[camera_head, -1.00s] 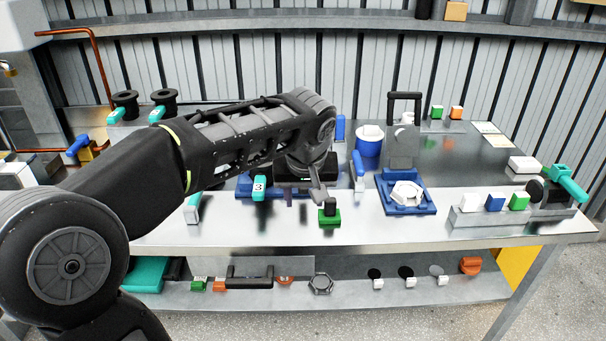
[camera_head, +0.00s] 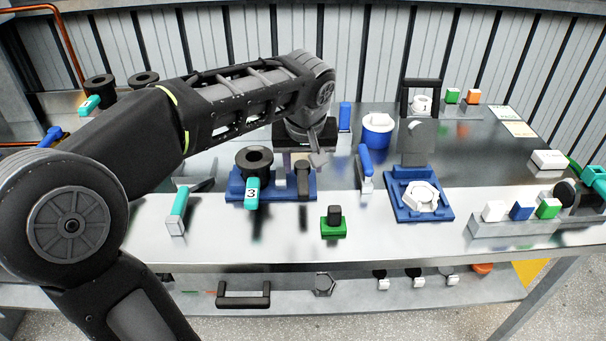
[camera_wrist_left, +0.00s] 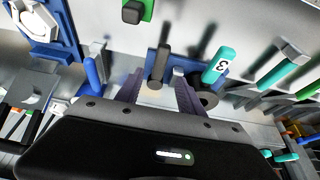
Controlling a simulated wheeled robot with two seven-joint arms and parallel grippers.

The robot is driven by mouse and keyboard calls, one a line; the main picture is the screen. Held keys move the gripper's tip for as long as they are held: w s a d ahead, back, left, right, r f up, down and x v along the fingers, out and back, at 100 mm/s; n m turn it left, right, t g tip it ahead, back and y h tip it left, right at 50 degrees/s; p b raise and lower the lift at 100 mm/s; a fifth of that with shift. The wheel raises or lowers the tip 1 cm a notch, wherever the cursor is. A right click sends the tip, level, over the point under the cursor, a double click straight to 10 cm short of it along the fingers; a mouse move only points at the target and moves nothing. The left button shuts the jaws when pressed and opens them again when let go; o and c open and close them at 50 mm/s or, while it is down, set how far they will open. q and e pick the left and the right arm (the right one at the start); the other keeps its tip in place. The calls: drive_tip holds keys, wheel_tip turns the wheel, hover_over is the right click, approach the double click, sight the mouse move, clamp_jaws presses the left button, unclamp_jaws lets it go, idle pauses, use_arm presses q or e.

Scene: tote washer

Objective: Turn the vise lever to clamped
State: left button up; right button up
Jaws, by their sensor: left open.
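A dark upright lever (camera_head: 303,178) stands at the right front of a blue-based fixture (camera_head: 236,188), which I take to be the vise. The lever also shows in the left wrist view (camera_wrist_left: 164,60). A black ring-shaped part (camera_head: 254,158) with a teal tag marked 3 (camera_head: 252,193) sits on the same base. My left gripper (camera_head: 318,158) is over the fixture's right end. My right gripper is not in view.
A blue-handled lever (camera_head: 366,162) stands just right of the gripper. Farther right is a blue fixture (camera_head: 395,205) with a white hexagonal part. A green block (camera_head: 333,228) lies in front, and a teal-handled lever (camera_head: 178,210) at left. The front table strip is mostly clear.

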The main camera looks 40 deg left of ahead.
sight(303, 182)
use_arm(q)
drive_tip(key=shift+x, duration=3.95)
clamp_jaws()
